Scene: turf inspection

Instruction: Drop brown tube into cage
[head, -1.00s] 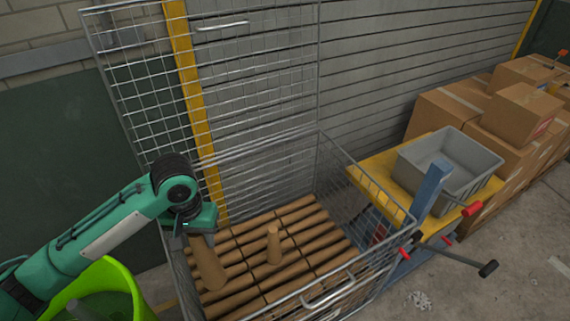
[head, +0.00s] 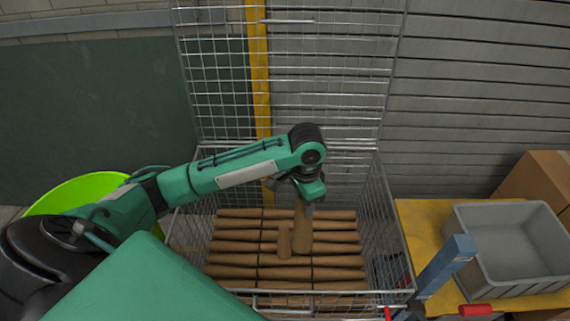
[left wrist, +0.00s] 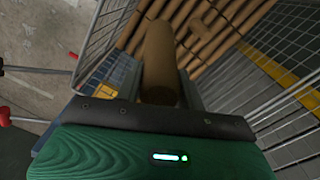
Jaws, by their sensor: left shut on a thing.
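My left gripper (head: 308,205) is shut on a brown tube (head: 302,230) and holds it upright by its upper end, over the inside of the wire cage (head: 380,215). The tube also shows in the left wrist view (left wrist: 160,60), extending away from the gripper (left wrist: 160,100). Rows of brown tubes lie flat on the cage floor. A shorter brown tube (head: 284,241) stands up among them, just left of the held one. I cannot tell whether the held tube's lower end touches the tubes below. My right gripper is not in view.
A lime green bin (head: 75,192) stands left of the cage, partly behind my arm. Right of the cage, a grey tray (head: 470,270) sits on a yellow platform (head: 415,218) with a blue post (head: 445,262). Cardboard boxes (head: 535,178) stand at far right. The cage's tall mesh back rises behind.

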